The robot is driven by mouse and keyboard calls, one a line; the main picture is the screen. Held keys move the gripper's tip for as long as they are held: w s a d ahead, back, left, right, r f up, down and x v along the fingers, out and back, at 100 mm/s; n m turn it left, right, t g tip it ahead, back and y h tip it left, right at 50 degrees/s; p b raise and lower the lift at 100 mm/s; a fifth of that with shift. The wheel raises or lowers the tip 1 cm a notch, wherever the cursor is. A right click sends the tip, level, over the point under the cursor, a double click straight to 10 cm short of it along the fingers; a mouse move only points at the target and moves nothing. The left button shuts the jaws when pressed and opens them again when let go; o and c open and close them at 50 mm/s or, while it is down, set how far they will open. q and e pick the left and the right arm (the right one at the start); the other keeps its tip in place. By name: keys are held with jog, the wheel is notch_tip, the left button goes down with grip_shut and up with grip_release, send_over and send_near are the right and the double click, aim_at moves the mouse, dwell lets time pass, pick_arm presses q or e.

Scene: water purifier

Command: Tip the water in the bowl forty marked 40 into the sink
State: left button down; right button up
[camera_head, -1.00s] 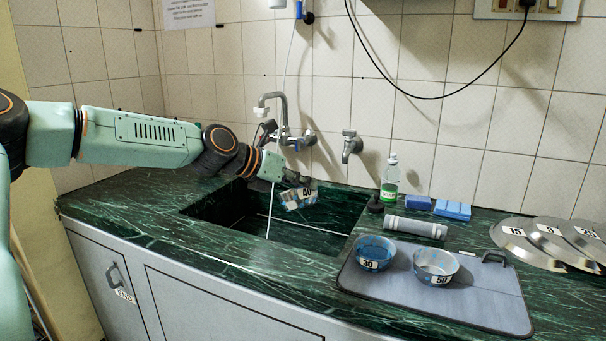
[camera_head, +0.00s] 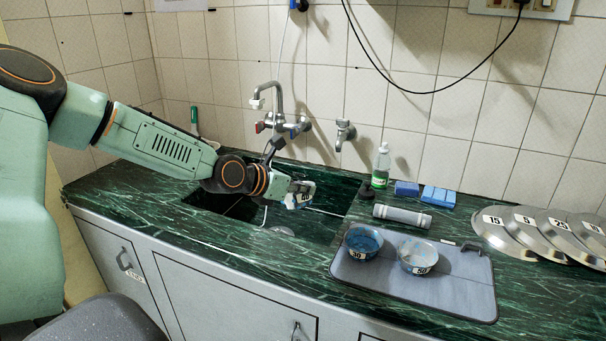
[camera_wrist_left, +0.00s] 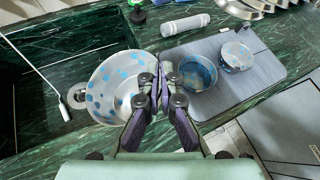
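The bowl marked 40 (camera_head: 300,197) is light with blue spots and hangs over the sink (camera_head: 332,184), tilted. In the left wrist view the spotted bowl (camera_wrist_left: 112,84) shows at the fingers; I cannot tell whether water is in it. My left gripper (camera_head: 303,186) is shut on the bowl's rim; its fingers (camera_wrist_left: 157,88) show in the wrist view. The sink (camera_wrist_left: 50,70) lies beneath the bowl there. My right gripper is not in view.
A grey mat (camera_head: 450,293) right of the sink carries a blue bowl marked 30 (camera_head: 362,243) and a bowl marked 50 (camera_head: 417,257). A grey cylinder (camera_head: 402,216), green bottle (camera_head: 381,167), blue sponges (camera_head: 437,196) and metal lids (camera_head: 505,232) stand behind. The tap (camera_head: 278,98) rises behind the sink.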

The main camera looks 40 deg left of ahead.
pick_arm(q)
jog(key=p, duration=0.3)
jog(key=shift+s+d+m+y, duration=0.15)
jog(key=shift+d+m+y, duration=0.15)
jog(key=shift+s+d+f+m+t+y+p, duration=0.15)
jog(key=shift+d+f+m+t+y+p, duration=0.3)
jog(key=shift+d+m+y+p, duration=0.45)
jog(key=shift+a+h, duration=0.25)
jog(key=shift+h, duration=0.05)
